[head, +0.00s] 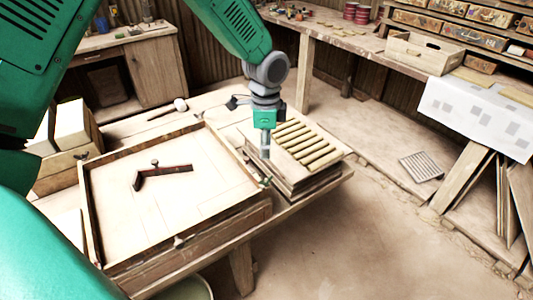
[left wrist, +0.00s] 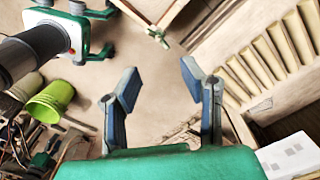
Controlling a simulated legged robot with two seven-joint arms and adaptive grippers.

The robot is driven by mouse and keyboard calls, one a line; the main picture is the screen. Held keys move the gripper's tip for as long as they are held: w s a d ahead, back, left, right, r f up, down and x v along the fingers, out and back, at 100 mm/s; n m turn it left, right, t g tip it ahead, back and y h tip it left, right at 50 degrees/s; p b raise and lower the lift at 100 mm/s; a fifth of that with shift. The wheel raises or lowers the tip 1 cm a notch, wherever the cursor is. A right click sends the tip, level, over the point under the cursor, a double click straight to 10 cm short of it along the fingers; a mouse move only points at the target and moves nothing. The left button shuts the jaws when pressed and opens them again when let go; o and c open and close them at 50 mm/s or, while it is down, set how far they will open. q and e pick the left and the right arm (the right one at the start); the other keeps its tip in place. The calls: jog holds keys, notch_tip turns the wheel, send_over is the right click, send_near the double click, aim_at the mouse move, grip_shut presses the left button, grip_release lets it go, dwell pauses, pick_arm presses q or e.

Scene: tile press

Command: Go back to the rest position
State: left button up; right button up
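My left gripper (head: 265,150) hangs pointing down in the head view, in front of the left edge of a stack of boards topped by a ribbed panel (head: 304,145). In the left wrist view my left gripper (left wrist: 159,82) has its two fingers spread apart, with nothing between them. Floor and a wooden frame corner show beyond the fingers. The ribbed panel (left wrist: 262,62) is at the right there.
A shallow wooden frame (head: 91,222) on the bench holds a dark red angled tool (head: 162,175). A mallet (head: 170,108) lies behind it. A green bucket (left wrist: 50,101) stands on the floor. A grated panel (head: 421,166) lies at the right. Floor in front of the bench is clear.

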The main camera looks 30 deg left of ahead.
dwell(0.4)
pick_arm(q)
jog(key=s+d+f+n+h+b, duration=0.1)
jog(key=s+d+f+n+b, duration=0.2)
jog(key=s+f, duration=0.6)
jog(key=s+d+f+n+b, duration=0.3)
jog(key=s+f, duration=0.3)
jog(key=f, duration=0.7)
jog(key=s+a+f+n+b, duration=0.1)
jog(key=s+f+n+b, duration=0.1)
jog(key=s+f, duration=0.2)
jog(key=s+a+f+n+y+b, duration=0.1)
jog(key=s+f+n+b, duration=0.2)
jog(key=s, duration=0.8)
notch_tip(320, 180, down, 2)
jog(key=shift+s+a+f+t, duration=0.1)
jog(key=shift+s+a+t, duration=0.1)
jog(key=shift+s+t, duration=0.1)
